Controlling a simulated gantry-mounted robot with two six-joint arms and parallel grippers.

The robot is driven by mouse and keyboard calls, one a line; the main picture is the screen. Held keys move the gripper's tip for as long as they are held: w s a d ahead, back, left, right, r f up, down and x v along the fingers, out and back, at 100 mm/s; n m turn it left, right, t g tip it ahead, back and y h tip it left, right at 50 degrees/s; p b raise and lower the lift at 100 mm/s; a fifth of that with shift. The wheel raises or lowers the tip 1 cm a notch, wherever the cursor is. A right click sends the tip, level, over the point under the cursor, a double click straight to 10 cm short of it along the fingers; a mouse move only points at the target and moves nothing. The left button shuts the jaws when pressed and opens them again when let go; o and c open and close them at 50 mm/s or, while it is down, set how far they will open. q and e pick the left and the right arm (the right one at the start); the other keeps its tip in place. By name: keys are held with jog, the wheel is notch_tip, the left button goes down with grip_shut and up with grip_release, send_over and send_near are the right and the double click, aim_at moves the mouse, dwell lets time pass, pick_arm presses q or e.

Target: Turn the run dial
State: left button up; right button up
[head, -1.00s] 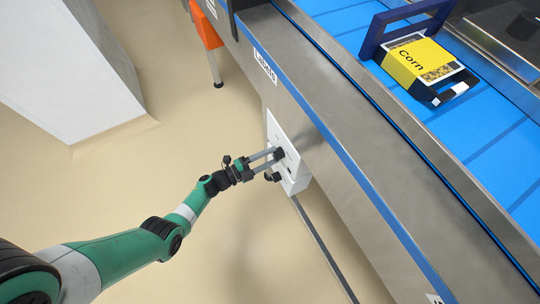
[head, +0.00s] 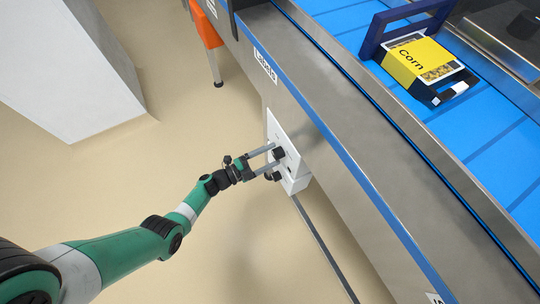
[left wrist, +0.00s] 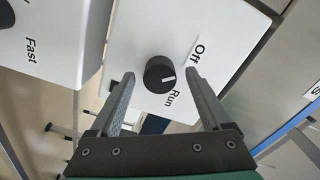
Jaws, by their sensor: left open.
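The run dial (left wrist: 159,75) is a black round knob on a white control panel (left wrist: 140,30), with "Off" and "Run" printed beside it. Its white pointer line is toward "Run". My left gripper (left wrist: 151,88) is open, with a finger on either side of the dial and gaps showing. In the head view the dial (head: 279,153) sits on the white panel (head: 277,130) on the conveyor's side, and my left gripper (head: 270,160) reaches it from the left. My right gripper is not in view.
A second white box marked "Fast" (left wrist: 45,40) stands beside the panel in the left wrist view. The steel conveyor side (head: 330,95) with its blue belt (head: 500,150) runs along the right, carrying a yellow Corn pack (head: 425,58). Open floor lies left.

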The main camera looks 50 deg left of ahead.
pick_arm(q)
jog(key=p+v, duration=0.3)
jog(key=v, duration=0.8)
jog(key=shift+s, duration=0.3)
jog(key=shift+a, duration=0.15)
dwell(0.5)
